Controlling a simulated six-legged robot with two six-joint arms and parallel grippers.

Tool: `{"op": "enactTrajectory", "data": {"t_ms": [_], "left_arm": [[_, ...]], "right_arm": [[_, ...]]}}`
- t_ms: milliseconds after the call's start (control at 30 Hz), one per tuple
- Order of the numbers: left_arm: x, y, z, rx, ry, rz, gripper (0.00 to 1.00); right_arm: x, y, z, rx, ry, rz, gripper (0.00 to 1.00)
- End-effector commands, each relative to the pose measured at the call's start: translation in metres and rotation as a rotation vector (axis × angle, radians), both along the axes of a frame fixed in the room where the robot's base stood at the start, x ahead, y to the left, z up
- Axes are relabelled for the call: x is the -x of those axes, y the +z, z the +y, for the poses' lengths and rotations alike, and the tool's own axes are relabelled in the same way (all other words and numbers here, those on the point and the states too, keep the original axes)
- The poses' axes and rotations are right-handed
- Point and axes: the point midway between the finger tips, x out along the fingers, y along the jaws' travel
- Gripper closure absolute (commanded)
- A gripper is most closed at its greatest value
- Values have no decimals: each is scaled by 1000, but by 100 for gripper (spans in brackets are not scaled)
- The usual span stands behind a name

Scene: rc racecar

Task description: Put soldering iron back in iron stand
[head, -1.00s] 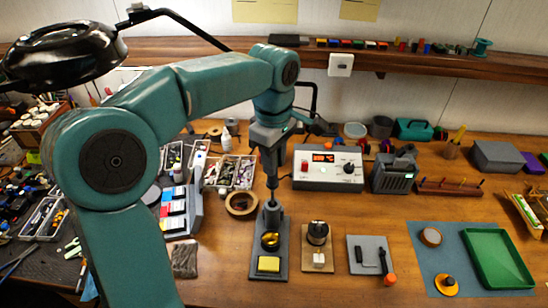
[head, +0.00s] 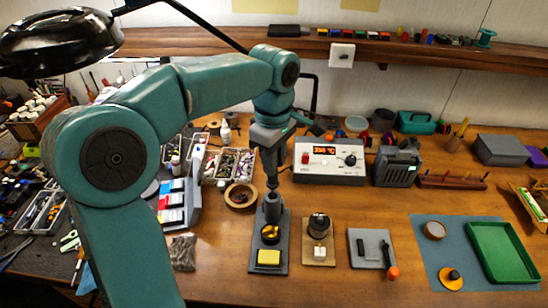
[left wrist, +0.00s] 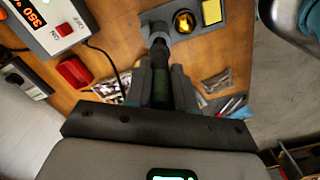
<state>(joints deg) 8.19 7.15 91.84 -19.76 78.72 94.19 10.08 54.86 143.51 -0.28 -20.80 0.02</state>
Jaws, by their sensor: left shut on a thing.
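My left gripper (head: 271,160) is shut on the soldering iron (head: 271,184), which points downward over the iron stand (head: 249,262). The iron's lower end meets the stand's grey holder (head: 272,207); how deep it sits inside is hidden. The stand also bears brass wool (head: 270,233) and a yellow sponge (head: 268,257). In the left wrist view, the gripper's fingers (left wrist: 161,84) are around the iron's dark green handle (left wrist: 160,76), in line with the holder (left wrist: 156,34) of the stand (left wrist: 182,28). My right gripper is not in view.
A soldering station (head: 329,161) with a red display stands behind the stand. A tape roll (head: 240,196) lies left of it, and a wooden base with a dark pot (head: 319,222) right. A blue mat (head: 425,262) with a green tray (head: 500,253) lies farther right.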

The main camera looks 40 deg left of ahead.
Motion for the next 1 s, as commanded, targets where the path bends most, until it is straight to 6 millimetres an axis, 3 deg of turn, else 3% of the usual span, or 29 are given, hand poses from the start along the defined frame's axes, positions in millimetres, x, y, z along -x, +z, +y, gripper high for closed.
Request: {"op": "enactTrajectory", "data": {"t_ms": [1000], "left_arm": [[0, -32, 0, 0, 0, 0, 100]], "right_arm": [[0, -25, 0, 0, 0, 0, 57]]}}
